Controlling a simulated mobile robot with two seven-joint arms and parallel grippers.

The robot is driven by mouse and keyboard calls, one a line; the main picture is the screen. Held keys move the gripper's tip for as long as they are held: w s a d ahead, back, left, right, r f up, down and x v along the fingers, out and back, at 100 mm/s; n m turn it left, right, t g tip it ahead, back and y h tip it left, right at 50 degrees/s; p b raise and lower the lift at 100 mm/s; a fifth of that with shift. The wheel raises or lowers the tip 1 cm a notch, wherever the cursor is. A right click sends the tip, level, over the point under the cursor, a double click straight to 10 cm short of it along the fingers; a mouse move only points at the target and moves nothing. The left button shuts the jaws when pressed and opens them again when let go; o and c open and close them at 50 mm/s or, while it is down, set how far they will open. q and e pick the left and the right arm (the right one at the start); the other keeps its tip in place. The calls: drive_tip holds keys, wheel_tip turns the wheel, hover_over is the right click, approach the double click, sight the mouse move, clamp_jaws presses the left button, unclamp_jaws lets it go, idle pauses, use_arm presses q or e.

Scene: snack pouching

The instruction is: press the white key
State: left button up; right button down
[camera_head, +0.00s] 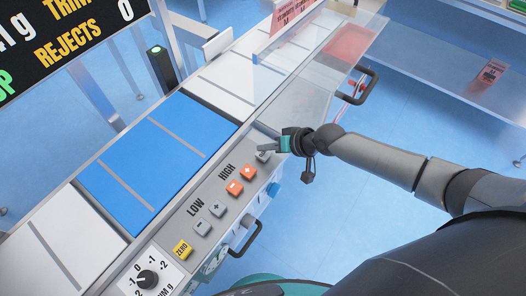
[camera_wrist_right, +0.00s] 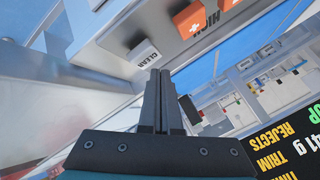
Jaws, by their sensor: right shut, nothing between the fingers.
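The white key, marked CLEAR in the right wrist view (camera_wrist_right: 143,53), sits on the grey control panel at the far end of the key row. In the head view it shows as a small pale key (camera_head: 263,157), partly covered by my gripper. My right gripper (camera_head: 262,149) is shut and empty. Its fingertips also show in the right wrist view (camera_wrist_right: 156,75), at the lower edge of the white key. I cannot tell whether they touch it. My left gripper is not in view.
Two orange HIGH keys (camera_head: 241,180), two grey LOW keys (camera_head: 210,218), a yellow ZERO key (camera_head: 182,249) and a black knob (camera_head: 148,279) share the panel. A blue belt (camera_head: 140,150) runs behind. Black handles (camera_head: 361,87) stick out along the front. Open floor lies to the right.

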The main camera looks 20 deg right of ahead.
sight(266, 156)
idle(0.7)
drive_tip(key=shift+f+b, duration=0.4)
drive_tip(key=shift+f, duration=0.05)
drive_tip(key=shift+f+b, duration=0.5)
drive_tip(key=shift+f, duration=0.05)
idle(0.5)
drive_tip(key=shift+s+r+p, duration=0.1)
drive_tip(key=shift+r+p, duration=0.9)
wheel_tip(266, 156, up, 5)
drive_tip(key=p, duration=0.5)
